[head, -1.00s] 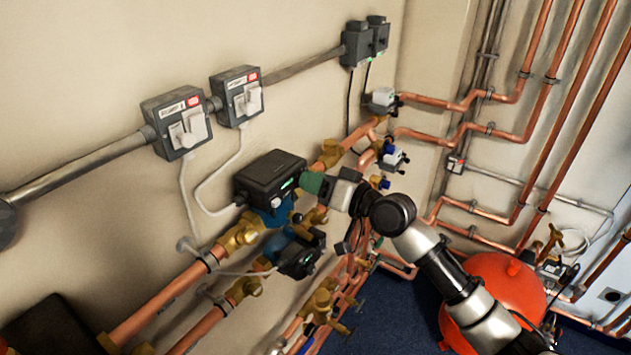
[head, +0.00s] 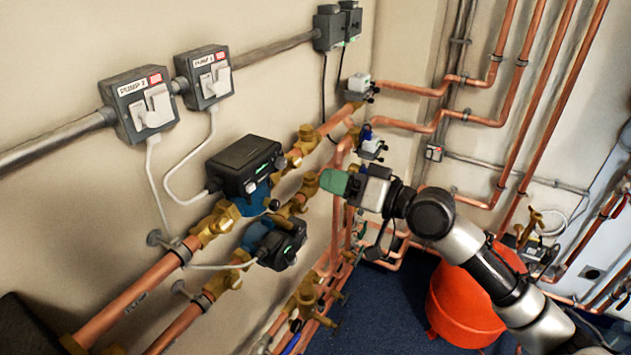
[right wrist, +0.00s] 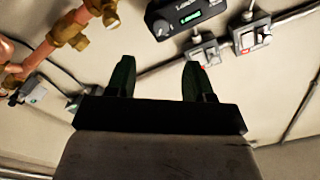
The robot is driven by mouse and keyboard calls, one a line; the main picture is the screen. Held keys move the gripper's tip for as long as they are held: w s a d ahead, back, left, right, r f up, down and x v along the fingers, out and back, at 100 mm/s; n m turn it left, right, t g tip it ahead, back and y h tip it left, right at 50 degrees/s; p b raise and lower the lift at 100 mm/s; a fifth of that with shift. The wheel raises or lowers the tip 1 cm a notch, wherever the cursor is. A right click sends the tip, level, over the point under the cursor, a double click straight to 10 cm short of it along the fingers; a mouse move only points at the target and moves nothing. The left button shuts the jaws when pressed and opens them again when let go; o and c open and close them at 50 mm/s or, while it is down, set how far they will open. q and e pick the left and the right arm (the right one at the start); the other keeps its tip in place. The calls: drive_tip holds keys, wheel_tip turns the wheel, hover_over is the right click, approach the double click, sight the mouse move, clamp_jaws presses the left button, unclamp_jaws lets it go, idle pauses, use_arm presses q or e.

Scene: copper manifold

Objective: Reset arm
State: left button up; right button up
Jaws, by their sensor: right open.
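My right arm comes in from the lower right in the head view. Its right gripper (head: 334,182) has green fingertips and hangs in the air in front of the copper pipes, to the right of the pumps. In the right wrist view the gripper (right wrist: 158,78) shows two dark fingers spread apart with nothing between them. It is open and empty, apart from the pipes and pumps. My left gripper is in neither current view.
A black pump (head: 245,163) and a second pump (head: 277,242) sit on the copper pipes (head: 135,300). Switch boxes (head: 139,104) are on the wall. A red vessel (head: 465,305) stands at the right, partly behind my arm. Blue floor (head: 380,310) shows below.

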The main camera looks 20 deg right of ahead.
drive_tip(key=shift+s+d, duration=0.3)
drive_tip(key=shift+s, duration=0.15)
